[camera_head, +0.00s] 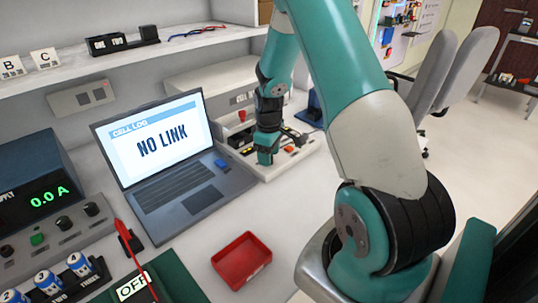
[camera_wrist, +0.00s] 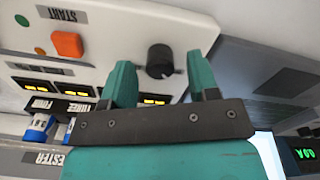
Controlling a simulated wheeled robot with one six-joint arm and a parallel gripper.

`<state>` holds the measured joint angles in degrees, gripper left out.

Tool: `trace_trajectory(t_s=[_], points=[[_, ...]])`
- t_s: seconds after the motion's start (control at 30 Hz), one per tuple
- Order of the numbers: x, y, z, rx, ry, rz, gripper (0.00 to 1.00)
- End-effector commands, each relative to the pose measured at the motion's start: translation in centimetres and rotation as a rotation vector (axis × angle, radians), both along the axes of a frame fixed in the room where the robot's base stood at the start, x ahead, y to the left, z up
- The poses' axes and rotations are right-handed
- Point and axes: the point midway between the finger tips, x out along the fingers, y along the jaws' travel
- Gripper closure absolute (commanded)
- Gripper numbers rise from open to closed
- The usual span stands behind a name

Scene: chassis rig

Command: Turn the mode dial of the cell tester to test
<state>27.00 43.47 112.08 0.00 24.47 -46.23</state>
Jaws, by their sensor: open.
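The cell tester (camera_head: 301,160) is a low white unit on the bench right of the laptop, partly hidden by my arm. In the wrist view its white panel (camera_wrist: 105,22) shows a black round dial (camera_wrist: 160,58), an orange button (camera_wrist: 67,44) by a START label, and lit yellow displays. The dial's pointer setting is not readable. My gripper (camera_head: 267,158) is over the tester; in the wrist view its teal fingers (camera_wrist: 160,68) are open, one toward each side of the dial. I cannot tell if they touch it. A blue-and-white cell (camera_wrist: 38,128) sits in the tester, partly hidden.
A laptop (camera_head: 160,155) reading NO LINK stands left of the tester. A red tray (camera_head: 241,260) lies in front on clear bench. A power supply (camera_head: 40,195) showing 0.0 A and a rack of cells (camera_head: 50,283) stand at left. A shelf (camera_head: 130,55) runs behind.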

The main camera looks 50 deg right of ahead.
Motion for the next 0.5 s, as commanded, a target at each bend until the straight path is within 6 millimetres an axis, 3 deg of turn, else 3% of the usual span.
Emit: trace_trajectory(t_s=[0.33, 0.37, 0.5], points=[[0.0, -0.01, -0.51, 0.0, 0.0, 0.0, 0.45], [0.0, -0.01, -0.51, 0.0, 0.0, 0.0, 0.48], [-0.01, -0.01, -0.5, 0.0, 0.0, 0.0, 0.8]])
